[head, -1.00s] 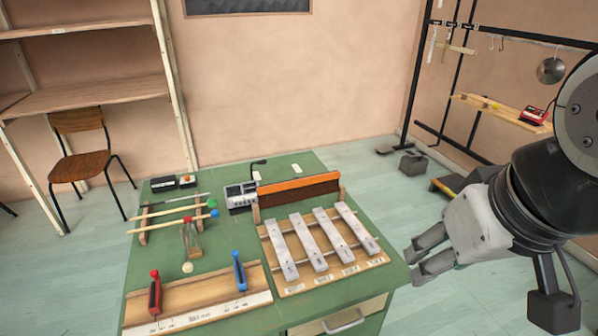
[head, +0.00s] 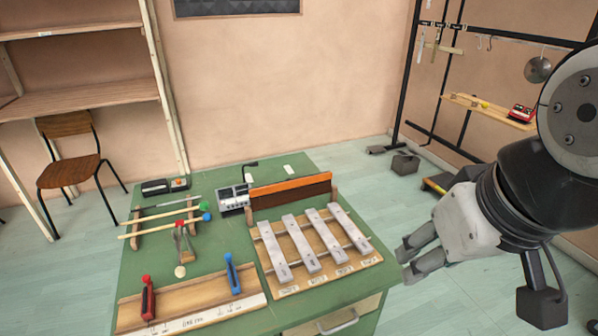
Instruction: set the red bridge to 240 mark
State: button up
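The red bridge (head: 148,298) stands upright toward the left end of a wooden board (head: 206,292) at the green table's front left. A blue bridge (head: 232,273) stands on the same board toward its right end. A white scale strip (head: 210,314) with small marks runs along the board's front edge; its numbers are too small to read. My gripper (head: 408,264) is off the table's right edge, well to the right of both bridges. Its two fingers are apart with a narrow gap and nothing shows between them.
The green table (head: 215,255) also carries a rack of metal bars (head: 311,245), mallets (head: 168,226) on a stand, a grey device (head: 233,198) and a long orange-topped block (head: 290,188). A chair (head: 70,170) stands at left. A black rack (head: 412,75) stands at right.

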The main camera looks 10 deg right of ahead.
aim_at(148, 301)
jog(key=l+z, duration=0.1)
jog(key=l, duration=0.15)
jog(key=i+l+u, duration=0.1)
jog(key=u, duration=1.4)
